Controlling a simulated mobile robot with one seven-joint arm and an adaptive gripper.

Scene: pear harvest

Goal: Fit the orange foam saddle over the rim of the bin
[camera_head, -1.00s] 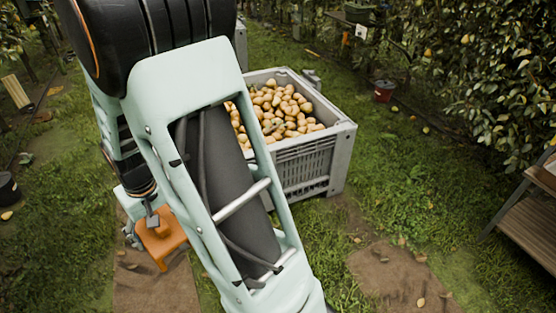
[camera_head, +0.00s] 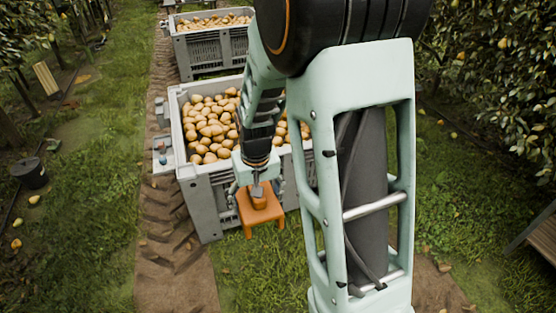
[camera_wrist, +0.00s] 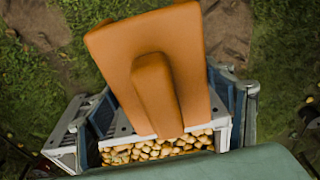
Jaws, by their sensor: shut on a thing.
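The orange foam saddle (camera_head: 262,214) hangs from my gripper (camera_head: 258,187), which is shut on the raised block on its top. In the wrist view the saddle (camera_wrist: 190,45) fills the upper middle, with its block toward the camera. The grey bin (camera_head: 206,205) full of pears stands behind it in the head view. The saddle appears in front of the bin's near wall, around the height of the wall. I cannot tell whether it touches the rim. My arm hides the bin's right part.
A second grey bin of pears (camera_head: 205,50) stands behind. A dark bucket (camera_head: 30,172) is on the grass at left. A wooden table edge (camera_head: 540,238) shows at right. A dirt track (camera_head: 175,265) and open grass lie before the bin.

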